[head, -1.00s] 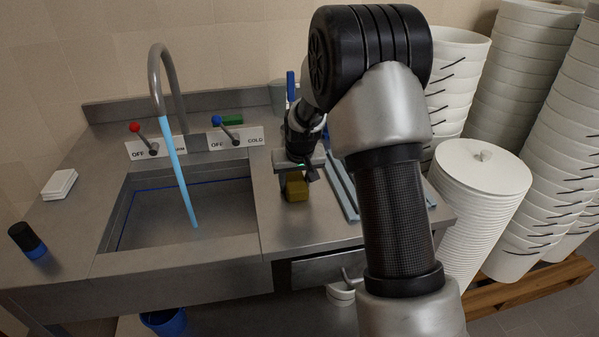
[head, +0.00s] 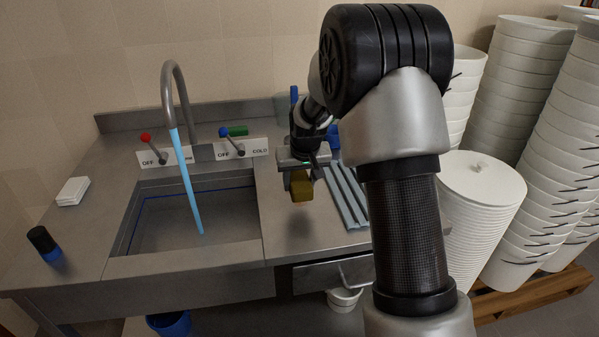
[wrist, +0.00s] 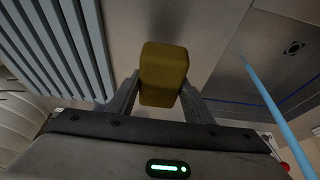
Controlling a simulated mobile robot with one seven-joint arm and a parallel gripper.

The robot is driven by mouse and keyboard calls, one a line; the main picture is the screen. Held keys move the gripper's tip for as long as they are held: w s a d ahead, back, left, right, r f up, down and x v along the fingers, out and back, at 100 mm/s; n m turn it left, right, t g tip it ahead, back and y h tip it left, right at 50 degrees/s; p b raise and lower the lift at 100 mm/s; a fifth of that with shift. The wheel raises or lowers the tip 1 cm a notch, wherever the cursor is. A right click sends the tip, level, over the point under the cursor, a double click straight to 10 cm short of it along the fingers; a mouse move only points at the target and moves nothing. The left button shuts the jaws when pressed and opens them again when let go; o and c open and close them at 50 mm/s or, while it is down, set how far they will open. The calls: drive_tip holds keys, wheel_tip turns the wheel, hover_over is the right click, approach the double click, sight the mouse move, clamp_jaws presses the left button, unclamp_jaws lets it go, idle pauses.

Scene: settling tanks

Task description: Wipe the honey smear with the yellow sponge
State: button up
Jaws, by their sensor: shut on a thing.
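The yellow sponge (head: 301,187) is a small block held in my gripper (head: 301,172), above the counter to the right of the sink. In the wrist view the sponge (wrist: 163,74) sits between the two fingers of my gripper (wrist: 162,92), which are shut on it. The sponge looks apart from the counter surface, with a dark patch of shadow below it. I cannot make out a honey smear in either view; it may be hidden by my arm or the sponge.
Blue water runs from the tap (head: 183,100) into the sink (head: 165,228). A ribbed grey rack (head: 345,195) lies right of the sponge. A white block stack (head: 73,191) and a dark-topped blue item (head: 45,243) stand left. White bucket stacks (head: 535,150) fill the right.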

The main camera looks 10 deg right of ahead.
drive_tip(key=shift+r+p, duration=0.35)
drive_tip(key=shift+r, duration=0.6)
drive_tip(key=shift+s+f+b, duration=0.1)
drive_tip(key=shift+f+b, duration=0.05)
drive_tip(key=shift+b, duration=0.25)
